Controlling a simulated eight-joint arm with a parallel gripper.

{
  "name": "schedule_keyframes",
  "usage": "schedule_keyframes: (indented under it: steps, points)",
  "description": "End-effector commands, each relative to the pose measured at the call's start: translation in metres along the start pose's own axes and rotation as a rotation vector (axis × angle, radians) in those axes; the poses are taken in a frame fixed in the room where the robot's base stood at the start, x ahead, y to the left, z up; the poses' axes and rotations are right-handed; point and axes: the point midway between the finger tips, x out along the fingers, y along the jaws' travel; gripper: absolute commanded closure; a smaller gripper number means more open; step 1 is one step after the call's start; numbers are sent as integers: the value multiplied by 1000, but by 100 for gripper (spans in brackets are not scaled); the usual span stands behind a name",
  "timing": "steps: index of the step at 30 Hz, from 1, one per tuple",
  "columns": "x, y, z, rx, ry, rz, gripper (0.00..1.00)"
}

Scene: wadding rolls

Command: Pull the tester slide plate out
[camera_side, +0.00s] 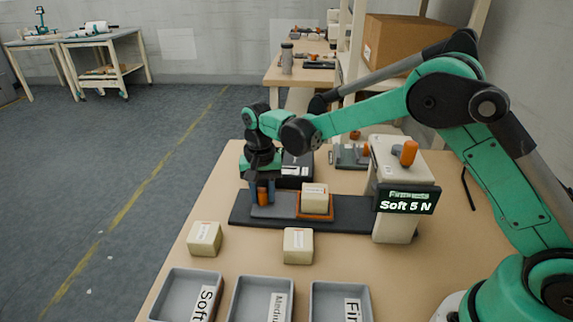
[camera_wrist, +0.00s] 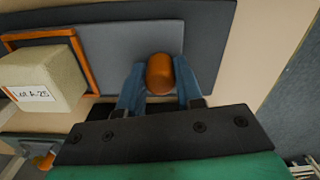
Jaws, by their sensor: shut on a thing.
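The tester slide plate (camera_side: 283,211) is a grey plate lying on a long dark base (camera_side: 345,224); it also shows in the wrist view (camera_wrist: 115,45). An orange knob (camera_wrist: 160,74) stands near the plate's outer end. My gripper (camera_side: 263,194) points down with its blue fingers on either side of the knob, shut on it; the fingers show in the wrist view (camera_wrist: 160,88). A pale wadding block (camera_side: 315,196) with a label sits in an orange frame (camera_side: 317,218) on the plate, clear of the tester column (camera_side: 395,160). The tester's display (camera_side: 407,199) reads "Soft 5 N".
Two more pale blocks (camera_side: 205,239) (camera_side: 298,245) stand on the table in front of the base. Three labelled grey trays (camera_side: 185,286) (camera_side: 262,290) (camera_side: 340,290) line the front. A dark box (camera_side: 297,168) stands behind my gripper. The table's left edge is close.

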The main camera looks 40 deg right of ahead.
Motion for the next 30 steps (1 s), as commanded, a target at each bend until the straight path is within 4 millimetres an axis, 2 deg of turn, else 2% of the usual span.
schedule_keyframes:
  steps: [11,12,14,15,24,30]
  points:
    - [0,-4,-3,4,8,2,100]
    - [0,-4,-3,4,8,2,58]
    - [0,-4,-2,3,7,2,41]
    - [0,-4,-2,3,6,1,37]
    - [-2,-4,-1,2,4,1,37]
    - [-29,-4,-1,2,4,1,37]
